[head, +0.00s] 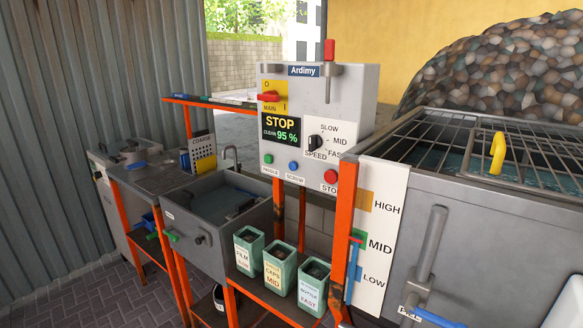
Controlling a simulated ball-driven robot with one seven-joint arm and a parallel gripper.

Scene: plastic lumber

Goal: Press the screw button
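The control box (353,100) stands in the middle of the head view, a grey cabinet labelled "Ardimy". Its small display (281,128) reads "STOP" and "CLEAN 95 %". Low on its front face is a row of buttons. The screw button (293,166) is blue, with a "SCREW" label under it. A green paddle button (268,159) is to its left and a red stop button (331,176) to its right. Nothing covers the screw button. My gripper is not in view.
A large grey tank (480,245) with a metal grate fills the right side. Labelled green bins (280,268) stand on an orange-framed shelf below the box. A water basin (220,240) is to the left. Orange posts (345,225) flank the box. Paved floor shows at lower left.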

